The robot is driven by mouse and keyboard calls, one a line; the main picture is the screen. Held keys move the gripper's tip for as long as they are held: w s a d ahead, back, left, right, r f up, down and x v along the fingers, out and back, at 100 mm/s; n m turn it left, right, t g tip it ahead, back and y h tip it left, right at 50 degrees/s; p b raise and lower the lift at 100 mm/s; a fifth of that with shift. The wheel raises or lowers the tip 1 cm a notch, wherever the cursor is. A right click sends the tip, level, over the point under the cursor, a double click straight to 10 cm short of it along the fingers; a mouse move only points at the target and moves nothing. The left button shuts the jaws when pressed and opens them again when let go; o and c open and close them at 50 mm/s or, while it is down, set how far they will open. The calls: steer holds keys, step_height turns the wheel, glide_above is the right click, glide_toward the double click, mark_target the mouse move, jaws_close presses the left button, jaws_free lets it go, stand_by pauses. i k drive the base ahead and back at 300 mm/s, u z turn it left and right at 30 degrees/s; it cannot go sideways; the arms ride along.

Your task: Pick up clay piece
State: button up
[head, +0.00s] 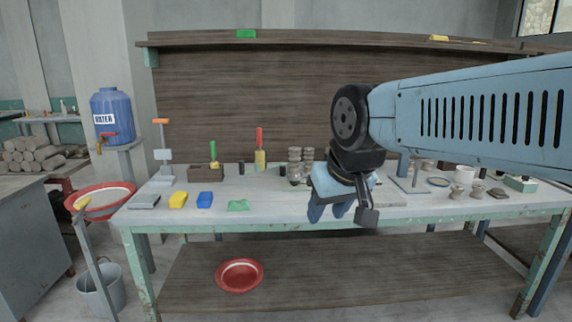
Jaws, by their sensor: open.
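My gripper (342,212) hangs open over the front edge of the workbench, right of its middle, with its fingers pointing down. I see nothing between the fingers. Stacked greyish-brown clay-coloured pieces (294,156) stand at the back of the bench, just left of my gripper. Small clay-coloured pots (456,192) and a flat dark brown piece (498,193) lie on the right part of the bench, apart from my gripper. I cannot tell which is the clay piece. My arm and gripper hide part of the bench behind them.
A red bowl (240,275) sits on the lower shelf. A blue water barrel (112,115) stands at left.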

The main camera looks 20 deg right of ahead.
mark_target(294, 169)
steer(key=u, duration=0.1)
steer(key=i, duration=1)
steer(key=z, duration=0.1)
